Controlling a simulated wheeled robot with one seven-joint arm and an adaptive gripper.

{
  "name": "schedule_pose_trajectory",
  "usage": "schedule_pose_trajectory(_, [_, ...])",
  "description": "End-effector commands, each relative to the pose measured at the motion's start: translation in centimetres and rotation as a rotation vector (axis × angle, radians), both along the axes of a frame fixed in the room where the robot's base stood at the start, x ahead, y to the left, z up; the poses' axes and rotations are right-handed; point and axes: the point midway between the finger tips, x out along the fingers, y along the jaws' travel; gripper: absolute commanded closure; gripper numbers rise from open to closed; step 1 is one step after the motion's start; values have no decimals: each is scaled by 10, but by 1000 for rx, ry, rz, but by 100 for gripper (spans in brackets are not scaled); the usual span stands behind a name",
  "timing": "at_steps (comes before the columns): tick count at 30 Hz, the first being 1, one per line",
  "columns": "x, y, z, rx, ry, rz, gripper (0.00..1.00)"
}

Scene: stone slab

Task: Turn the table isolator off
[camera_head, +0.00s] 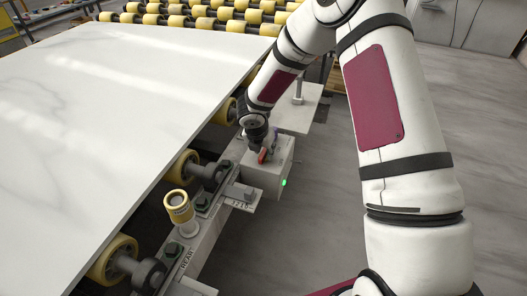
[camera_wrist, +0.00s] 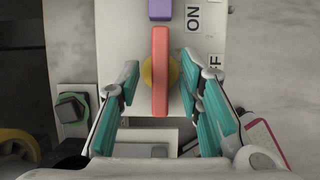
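The isolator is a pale grey box (camera_head: 268,176) beside the roller frame, with a green light (camera_head: 284,183) lit on its side. Its red lever (camera_wrist: 160,75) sits on a yellow round hub (camera_wrist: 173,72) and points straight up and down in the wrist view. An "ON" label (camera_wrist: 193,18) is to the lever's upper right; an "OFF" label (camera_wrist: 212,63) is lower right, partly hidden by a finger. My gripper (camera_wrist: 168,85) is open, its teal-padded fingers on either side of the lever with gaps visible. In the head view my gripper (camera_head: 264,146) is at the box, fingers hard to make out.
A purple part (camera_wrist: 160,9) is above the lever. A large white stone slab (camera_head: 120,90) lies on yellow rollers (camera_head: 182,168) to the left. A yellow-topped post (camera_head: 179,206) stands on the frame nearer me. The grey floor (camera_head: 315,235) right of the box is clear.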

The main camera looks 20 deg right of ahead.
Motion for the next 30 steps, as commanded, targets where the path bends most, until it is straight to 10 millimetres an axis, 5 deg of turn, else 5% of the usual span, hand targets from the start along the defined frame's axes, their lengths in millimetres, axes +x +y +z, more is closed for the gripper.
schedule_pose_trajectory(10, [1, -1, -3, 0, -1, -1, 67])
schedule_pose_trajectory(15, [1, -1, -3, 0, -1, -1, 100])
schedule_pose_trajectory(30, [2, 0, -4, -1, -1, -49, 100])
